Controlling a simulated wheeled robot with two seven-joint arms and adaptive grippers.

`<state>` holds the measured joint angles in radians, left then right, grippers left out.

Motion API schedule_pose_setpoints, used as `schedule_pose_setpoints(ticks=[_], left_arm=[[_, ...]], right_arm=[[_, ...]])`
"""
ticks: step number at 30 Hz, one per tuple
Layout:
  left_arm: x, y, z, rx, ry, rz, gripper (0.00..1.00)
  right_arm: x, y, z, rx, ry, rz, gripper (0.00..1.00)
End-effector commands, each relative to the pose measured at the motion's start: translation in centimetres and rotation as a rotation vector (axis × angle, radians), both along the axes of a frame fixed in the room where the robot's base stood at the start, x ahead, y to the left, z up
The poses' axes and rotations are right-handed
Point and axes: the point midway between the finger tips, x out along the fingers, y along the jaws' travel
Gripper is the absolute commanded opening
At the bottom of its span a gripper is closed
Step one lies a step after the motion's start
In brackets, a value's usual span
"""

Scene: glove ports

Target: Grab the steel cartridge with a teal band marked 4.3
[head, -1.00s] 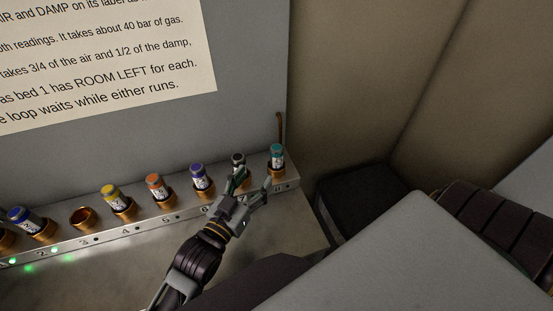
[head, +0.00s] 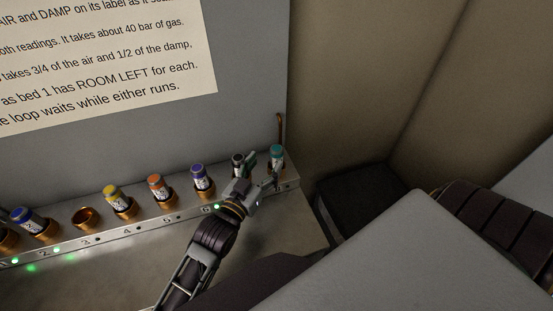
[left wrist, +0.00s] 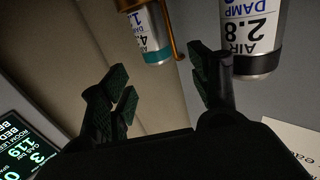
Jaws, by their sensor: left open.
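The teal-topped steel cartridge (head: 277,153) stands upright in the last holder at the right end of the rack. In the left wrist view, the teal-banded cartridge (left wrist: 152,38) appears upside down; its label shows a 4 and part of a lower line, the rest cut off or hidden by a copper-coloured holder. My left gripper (head: 262,170) is open and empty, just left of and in front of this cartridge, with one finger close to its holder. In the wrist view, the cartridge lies beyond the gap between the fingers (left wrist: 160,72). My right gripper is not in view.
A dark-topped cartridge (head: 238,160) stands close left of my gripper; a 2.8 label (left wrist: 252,30) shows by the right finger. Purple (head: 198,171), orange (head: 157,183) and yellow (head: 113,194) cartridges follow along the rack (head: 150,226). One holder (head: 86,217) is empty. A wall stands behind.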

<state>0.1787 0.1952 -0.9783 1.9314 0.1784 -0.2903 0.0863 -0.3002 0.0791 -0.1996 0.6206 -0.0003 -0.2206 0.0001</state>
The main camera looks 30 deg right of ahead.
Motion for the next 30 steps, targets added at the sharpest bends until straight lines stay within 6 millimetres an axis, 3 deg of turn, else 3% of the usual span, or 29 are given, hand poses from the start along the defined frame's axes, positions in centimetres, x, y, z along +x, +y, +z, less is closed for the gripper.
schedule_pose_setpoints(ticks=[9,30], left_arm=[[1.3,-2.1,0.0,0.000,0.000,0.000,0.62],[1.9,-3.3,0.2,-0.001,-0.001,0.000,0.62]], right_arm=[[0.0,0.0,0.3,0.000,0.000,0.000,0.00],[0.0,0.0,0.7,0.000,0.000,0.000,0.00]])
